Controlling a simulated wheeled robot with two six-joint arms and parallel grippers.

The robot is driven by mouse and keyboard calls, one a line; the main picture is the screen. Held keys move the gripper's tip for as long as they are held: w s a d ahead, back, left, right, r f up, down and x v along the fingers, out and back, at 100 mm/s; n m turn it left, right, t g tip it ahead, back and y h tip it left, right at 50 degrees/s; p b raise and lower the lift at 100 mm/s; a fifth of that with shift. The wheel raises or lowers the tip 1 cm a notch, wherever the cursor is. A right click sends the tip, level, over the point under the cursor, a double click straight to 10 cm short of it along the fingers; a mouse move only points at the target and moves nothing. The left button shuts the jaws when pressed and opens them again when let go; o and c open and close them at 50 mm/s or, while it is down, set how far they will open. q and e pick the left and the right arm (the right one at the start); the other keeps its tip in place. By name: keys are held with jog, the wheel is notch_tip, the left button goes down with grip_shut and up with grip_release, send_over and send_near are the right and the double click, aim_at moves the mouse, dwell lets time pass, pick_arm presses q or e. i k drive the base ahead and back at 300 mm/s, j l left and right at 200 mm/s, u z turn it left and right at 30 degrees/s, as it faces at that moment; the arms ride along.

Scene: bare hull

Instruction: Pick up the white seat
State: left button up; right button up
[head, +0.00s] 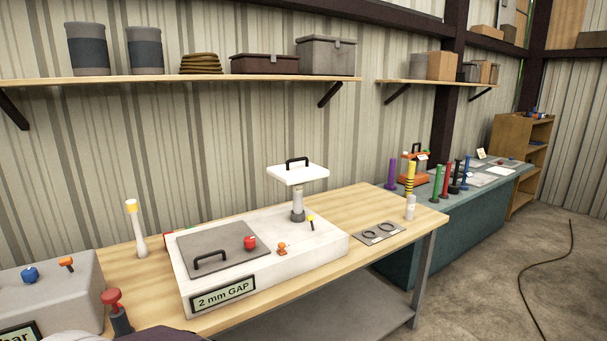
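A white square seat (298,175) with a black handle on top sits level on a grey post (297,205). The post stands at the back right of a white box-like unit (262,291) labelled "2 mm GAP" on the wooden workbench. Nothing touches the seat from above and its handle is clear. Neither of my grippers is in the head view.
The unit also bears a grey plate (205,242) with a black handle, a red knob (250,242) and small orange and yellow-topped controls. A white post (136,228) stands left. A grey box (45,295) is front left. A shelf (180,80) runs above the bench.

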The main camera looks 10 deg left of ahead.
aim_at(298, 173)
jog(key=i+l+u, duration=0.1)
jog(key=i+u, duration=0.3)
jog(key=i+l+u, duration=0.25)
jog(key=u, duration=0.2)
jog(key=i+l+u, duration=0.55)
jog(key=l+u, duration=0.25)
jog(key=j, duration=0.1)
